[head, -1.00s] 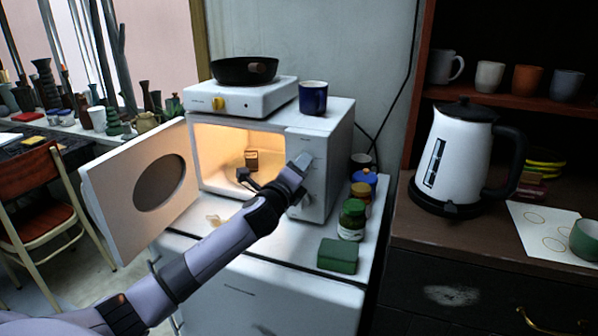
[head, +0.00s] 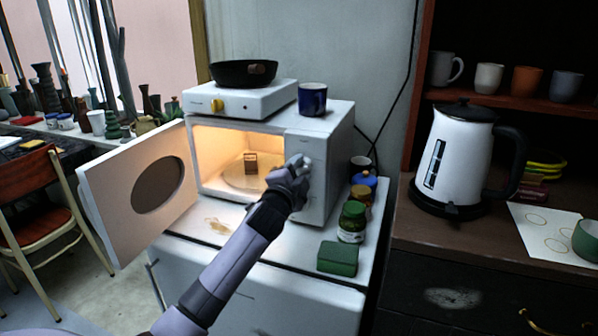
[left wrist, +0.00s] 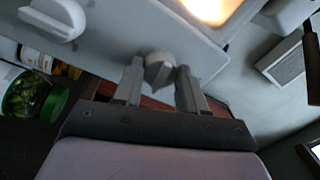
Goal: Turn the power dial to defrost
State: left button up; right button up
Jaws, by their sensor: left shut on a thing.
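The white microwave (head: 318,205) stands on a white cabinet, its door (head: 100,210) open to the left and its inside lit. My left gripper (head: 298,172) is at the upper part of the control panel. In the left wrist view my left gripper (left wrist: 160,84) has a finger on each side of a pale grey dial (left wrist: 159,70) and is shut on it. This is the upper dial; I cannot read its marks or setting. A second, lower dial (left wrist: 52,18) shows free in the wrist view; my arm hides it in the head view. My right gripper is not in view.
A hotplate (head: 240,104) with a black pan (head: 243,74) and a blue mug (head: 312,98) stand on the microwave. Jars (head: 352,222) and a green block (head: 338,257) lie close to its right side. A small brown item (head: 250,161) sits inside.

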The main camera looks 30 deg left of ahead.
pick_arm(q)
jog(key=shift+n, duration=1.8)
jog(key=o, duration=1.1)
jog(key=shift+c, duration=0.2)
jog(key=v, duration=0.7)
jog(key=shift+d, duration=0.15)
